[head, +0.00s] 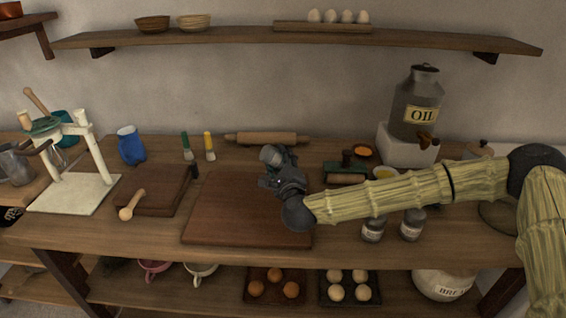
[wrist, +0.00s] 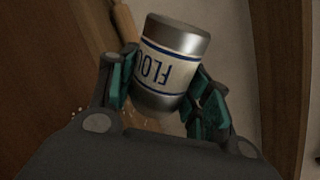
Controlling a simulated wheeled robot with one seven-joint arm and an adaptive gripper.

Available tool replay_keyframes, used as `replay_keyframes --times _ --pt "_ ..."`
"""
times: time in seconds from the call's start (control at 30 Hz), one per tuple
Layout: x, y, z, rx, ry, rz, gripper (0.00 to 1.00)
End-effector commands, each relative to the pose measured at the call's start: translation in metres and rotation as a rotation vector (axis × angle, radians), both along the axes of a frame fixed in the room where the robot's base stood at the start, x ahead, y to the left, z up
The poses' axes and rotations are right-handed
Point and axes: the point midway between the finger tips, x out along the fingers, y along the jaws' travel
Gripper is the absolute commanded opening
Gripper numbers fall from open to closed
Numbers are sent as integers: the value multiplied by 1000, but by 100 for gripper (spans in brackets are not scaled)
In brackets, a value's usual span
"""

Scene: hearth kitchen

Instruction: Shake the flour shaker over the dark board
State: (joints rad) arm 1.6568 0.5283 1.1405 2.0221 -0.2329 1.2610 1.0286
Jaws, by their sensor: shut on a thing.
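The flour shaker (wrist: 172,68) is a silver cylinder with a white, blue-striped label. Its lettering reads upside down in the wrist view, and pale specks show below its lower end. In the head view its grey body (head: 271,154) shows at the end of my arm. My gripper (head: 279,172) is shut on the shaker, with teal-padded fingers (wrist: 162,92) on either side of it. The dark board (head: 225,207) lies flat on the table, with my gripper above its upper right part. The board (wrist: 45,60) also fills the left of the wrist view, with pale specks.
A rolling pin (head: 266,138) lies behind the board. A smaller dark block (head: 150,190) with a wooden spoon (head: 131,205) is to the left. Two small jars (head: 373,229) stand right of the board under my arm. An oil urn (head: 416,100) stands at the back right.

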Motion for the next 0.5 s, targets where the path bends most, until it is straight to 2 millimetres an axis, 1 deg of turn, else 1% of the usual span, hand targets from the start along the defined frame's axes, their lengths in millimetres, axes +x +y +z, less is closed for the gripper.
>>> replay_keyframes --times 0.5 --pt "0 37 0 0 -1 2 22"
